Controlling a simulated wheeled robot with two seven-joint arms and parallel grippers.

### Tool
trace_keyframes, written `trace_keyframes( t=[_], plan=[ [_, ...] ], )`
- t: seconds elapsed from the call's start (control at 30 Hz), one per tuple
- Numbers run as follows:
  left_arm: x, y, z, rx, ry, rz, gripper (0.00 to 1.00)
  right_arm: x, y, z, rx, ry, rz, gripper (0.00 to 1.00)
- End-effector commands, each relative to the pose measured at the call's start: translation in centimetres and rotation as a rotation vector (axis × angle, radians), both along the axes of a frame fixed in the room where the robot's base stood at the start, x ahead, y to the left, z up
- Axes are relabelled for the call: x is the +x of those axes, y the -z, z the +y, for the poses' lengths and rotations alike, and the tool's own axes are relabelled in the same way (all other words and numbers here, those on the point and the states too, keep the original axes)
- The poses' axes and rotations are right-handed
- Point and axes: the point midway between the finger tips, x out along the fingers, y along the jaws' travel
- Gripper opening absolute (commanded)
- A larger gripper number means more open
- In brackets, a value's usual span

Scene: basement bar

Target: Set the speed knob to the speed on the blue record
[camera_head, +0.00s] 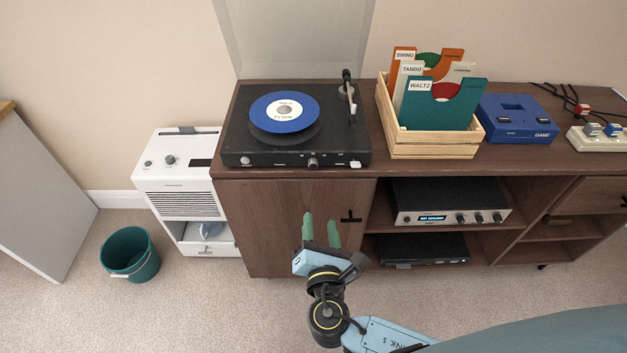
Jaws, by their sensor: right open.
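A black record player (236,140) with its clear lid raised stands at the left end of the wooden cabinet. A blue record (262,112) with a pale label lies on its platter; the label's print is too small to read. The speed knob (313,162) appears to be the round knob at the middle of the player's front edge; its setting cannot be made out. The tonearm (350,100) is at the player's right side. My right gripper (321,228) is open and empty, with green fingers, in front of the cabinet door and below the knob. My left gripper is not in view.
A wooden crate (432,149) of record sleeves stands right of the player, beside a blue console (518,122) and a power strip (598,140). An amplifier (450,202) sits on the shelf below. A white appliance (180,180) and green bucket (130,254) are at left.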

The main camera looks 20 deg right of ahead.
Motion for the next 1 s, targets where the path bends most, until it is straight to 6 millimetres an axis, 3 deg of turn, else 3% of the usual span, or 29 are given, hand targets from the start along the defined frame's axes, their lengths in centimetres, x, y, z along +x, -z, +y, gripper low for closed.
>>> trace_keyframes(
  t=[0.03, 0.17, 0.27, 0.57, 0.7, 1.0],
  plan=[
    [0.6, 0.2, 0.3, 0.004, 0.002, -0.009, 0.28, 0.0, -1.2, 0.3, -0.026, -0.005, -0.038, 0.43],
    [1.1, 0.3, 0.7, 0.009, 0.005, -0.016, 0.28, 0.4, -2.6, 0.5, -0.058, -0.004, -0.076, 0.43],
    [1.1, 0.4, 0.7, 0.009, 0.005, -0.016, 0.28, 1.6, -2.7, 0.2, -0.059, -0.003, -0.078, 0.43],
    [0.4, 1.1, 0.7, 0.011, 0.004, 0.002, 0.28, 7.7, -2.6, -1.2, -0.057, -0.003, -0.076, 0.43],
    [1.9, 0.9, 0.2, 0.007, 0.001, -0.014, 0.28, 10.3, -2.5, -1.8, -0.057, -0.002, -0.076, 0.43],
    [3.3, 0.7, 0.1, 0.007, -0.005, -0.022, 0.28, 12.8, -2.6, -2.4, -0.055, -0.003, -0.073, 0.43]
  ],
)
